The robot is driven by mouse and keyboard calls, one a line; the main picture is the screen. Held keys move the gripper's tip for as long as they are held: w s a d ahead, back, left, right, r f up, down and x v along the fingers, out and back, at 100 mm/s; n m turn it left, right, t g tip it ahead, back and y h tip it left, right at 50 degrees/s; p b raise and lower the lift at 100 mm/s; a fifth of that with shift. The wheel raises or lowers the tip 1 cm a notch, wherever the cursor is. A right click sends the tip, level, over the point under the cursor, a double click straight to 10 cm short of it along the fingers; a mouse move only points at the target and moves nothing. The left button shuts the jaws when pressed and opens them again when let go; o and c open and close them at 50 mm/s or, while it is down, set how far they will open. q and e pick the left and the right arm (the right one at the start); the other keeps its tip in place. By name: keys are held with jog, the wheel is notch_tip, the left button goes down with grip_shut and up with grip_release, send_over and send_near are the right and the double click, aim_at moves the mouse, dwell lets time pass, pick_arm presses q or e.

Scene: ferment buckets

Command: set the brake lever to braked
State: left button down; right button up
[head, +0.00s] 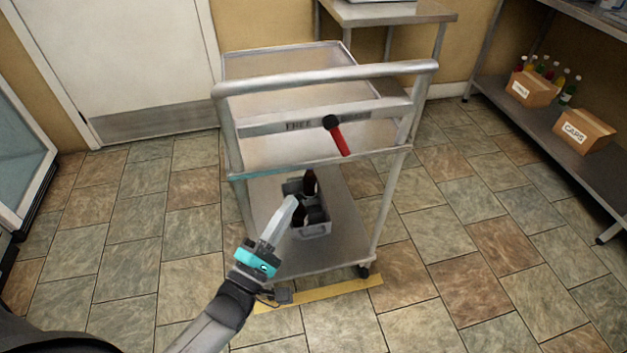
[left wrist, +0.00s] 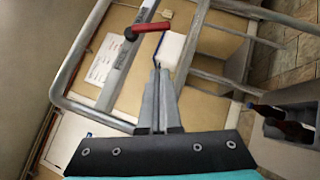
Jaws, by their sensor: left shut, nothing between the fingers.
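The brake lever (head: 339,139) has a red handle on a black pivot, mounted on the cart's (head: 325,72) crossbar. Its handle hangs down and slightly right from the pivot. The word FREE is readable on the bar left of the pivot; lettering to the right is too faint to read. The lever also shows in the left wrist view (left wrist: 148,29), beyond the fingertips. My left gripper (head: 292,207) is shut and empty, in front of the cart, lower and left of the lever and apart from it. My right gripper is not in view.
A grey crate (head: 312,231) with dark bottles stands on the cart's lower shelf, behind my gripper. Yellow tape (head: 335,291) marks the floor at the cart's near end. A rack (head: 535,115) at right holds cardboard boxes. Tiled floor is clear on both sides of the cart.

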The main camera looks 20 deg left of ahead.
aim_at(338, 137)
pick_arm(q)
jog(key=d+b+x, duration=0.2)
jog(key=x, duration=1)
jog(key=shift+s+d+r, duration=0.25)
jog(key=shift+d+r, duration=0.05)
jog(key=shift+d, duration=0.05)
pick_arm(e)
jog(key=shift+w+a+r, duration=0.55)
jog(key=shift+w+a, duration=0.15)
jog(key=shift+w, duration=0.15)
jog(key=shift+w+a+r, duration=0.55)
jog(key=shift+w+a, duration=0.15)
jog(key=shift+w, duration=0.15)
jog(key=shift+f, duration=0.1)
pick_arm(q)
jog(key=shift+w+d+n+t+y+b, duration=0.25)
jog(key=shift+d+n+t+b, duration=0.15)
jog(key=shift+n+b, duration=0.4)
jog(key=shift+w+d+n+t+y+b, duration=0.3)
jog(key=shift+n+t+b, duration=0.25)
jog(key=shift+b, duration=0.4)
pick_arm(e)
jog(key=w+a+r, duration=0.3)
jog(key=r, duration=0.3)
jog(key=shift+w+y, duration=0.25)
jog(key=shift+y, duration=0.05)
pick_arm(q)
jog(key=shift+s, duration=0.1)
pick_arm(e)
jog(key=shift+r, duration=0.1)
